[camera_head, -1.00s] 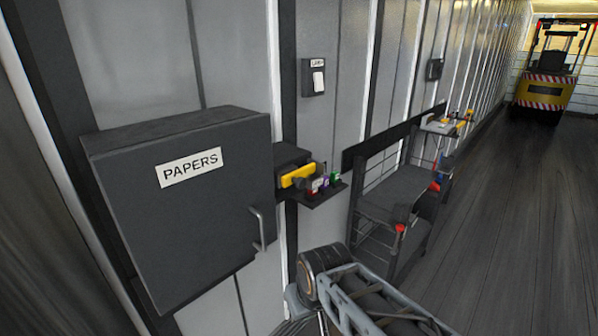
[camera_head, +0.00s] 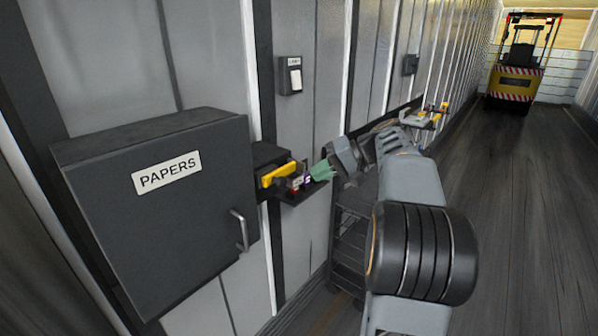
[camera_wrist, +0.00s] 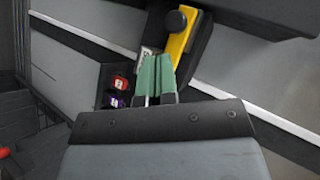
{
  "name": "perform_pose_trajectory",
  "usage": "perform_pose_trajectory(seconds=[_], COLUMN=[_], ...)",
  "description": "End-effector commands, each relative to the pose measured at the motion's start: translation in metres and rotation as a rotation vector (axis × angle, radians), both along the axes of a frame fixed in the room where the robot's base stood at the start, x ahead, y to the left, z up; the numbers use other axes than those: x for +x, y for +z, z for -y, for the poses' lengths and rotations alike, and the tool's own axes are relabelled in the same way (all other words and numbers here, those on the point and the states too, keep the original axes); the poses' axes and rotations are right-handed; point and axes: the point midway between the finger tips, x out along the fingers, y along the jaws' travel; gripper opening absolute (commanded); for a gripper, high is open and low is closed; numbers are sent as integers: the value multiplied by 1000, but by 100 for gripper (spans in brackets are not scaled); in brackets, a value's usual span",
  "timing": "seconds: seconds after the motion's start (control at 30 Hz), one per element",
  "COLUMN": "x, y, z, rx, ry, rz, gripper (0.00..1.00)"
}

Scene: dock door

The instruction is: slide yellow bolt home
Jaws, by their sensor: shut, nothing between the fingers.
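The yellow bolt (camera_head: 277,174) sits on a dark housing on the wall, just right of the papers cabinet. In the wrist view the yellow bolt (camera_wrist: 184,47) is a bar with a round dark knob (camera_wrist: 176,21) at its far end. My gripper (camera_head: 322,171) has green fingers and is to the right of the bolt in the head view. In the wrist view my gripper (camera_wrist: 155,75) has its fingers together and empty, their tips close to the bolt's near end. I cannot tell whether they touch it.
A small shelf (camera_head: 300,197) below the bolt holds small labelled items, including a red one (camera_wrist: 119,82) and a purple one (camera_wrist: 114,101). The papers cabinet (camera_head: 150,220) stands out from the wall at left. A wall switch (camera_head: 291,77) is above. A forklift (camera_head: 518,70) stands far back.

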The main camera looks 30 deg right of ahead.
Motion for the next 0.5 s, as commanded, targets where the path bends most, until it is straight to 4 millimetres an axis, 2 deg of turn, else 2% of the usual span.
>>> perform_pose_trajectory(seconds=[0.03,0.1,0.2,0.33,0.5], x=[2,2,0,-2,-2], y=[8,20,29,35,35], z=[21,40,59,68,69], rx=[36,74,107,123,125], ry=[-6,-2,6,11,13], rz=[44,104,165,201,205], gripper=[0,0,0,0,0])
